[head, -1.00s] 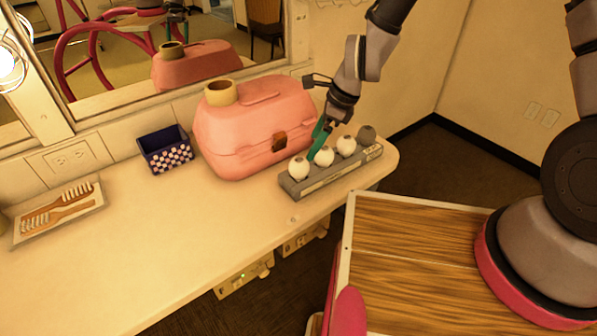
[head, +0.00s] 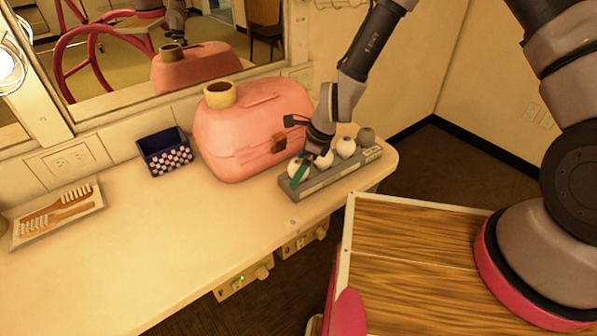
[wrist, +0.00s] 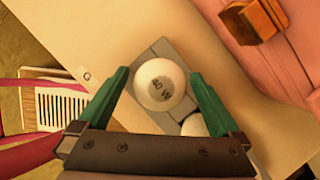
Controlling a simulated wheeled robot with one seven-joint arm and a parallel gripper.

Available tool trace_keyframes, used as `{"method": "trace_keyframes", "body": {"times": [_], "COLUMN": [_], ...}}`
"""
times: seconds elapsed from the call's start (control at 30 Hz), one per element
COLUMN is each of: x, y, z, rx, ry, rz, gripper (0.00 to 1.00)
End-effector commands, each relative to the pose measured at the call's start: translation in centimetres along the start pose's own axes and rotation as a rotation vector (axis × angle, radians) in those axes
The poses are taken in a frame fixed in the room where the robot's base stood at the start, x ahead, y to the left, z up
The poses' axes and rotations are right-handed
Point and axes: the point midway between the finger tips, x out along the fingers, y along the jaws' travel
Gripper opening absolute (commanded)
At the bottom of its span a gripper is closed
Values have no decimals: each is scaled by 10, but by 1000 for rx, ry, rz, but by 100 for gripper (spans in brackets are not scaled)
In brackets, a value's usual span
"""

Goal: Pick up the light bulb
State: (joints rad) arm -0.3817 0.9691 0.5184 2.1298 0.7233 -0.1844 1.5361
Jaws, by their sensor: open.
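A grey holder (head: 338,179) on the counter carries a row of round bulbs. The bulb at its left end (head: 294,164) is white and partly hidden by my gripper (head: 302,172) in the head view. In the wrist view the open green fingers of my gripper (wrist: 160,76) stand on either side of this white bulb (wrist: 160,85), which bears a small printed wattage marking. I see no contact. A second white bulb (wrist: 195,125) shows beside the right finger.
A pink case (head: 240,135) with a tape roll (head: 220,95) on top stands close behind the holder. A blue checkered box (head: 165,152) and a tray with brushes (head: 57,212) are further left. The counter's front middle is clear. A mirror runs along the wall.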

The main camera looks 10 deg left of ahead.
Motion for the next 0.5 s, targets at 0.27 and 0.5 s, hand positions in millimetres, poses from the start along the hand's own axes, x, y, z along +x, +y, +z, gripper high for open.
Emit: {"method": "trace_keyframes", "body": {"times": [0.27, 0.5], "x": [0, 0], "y": [0, 0], "z": [0, 0], "rx": [0, 0], "ry": [0, 0], "rz": [-1, -1], "gripper": [62, 32]}}
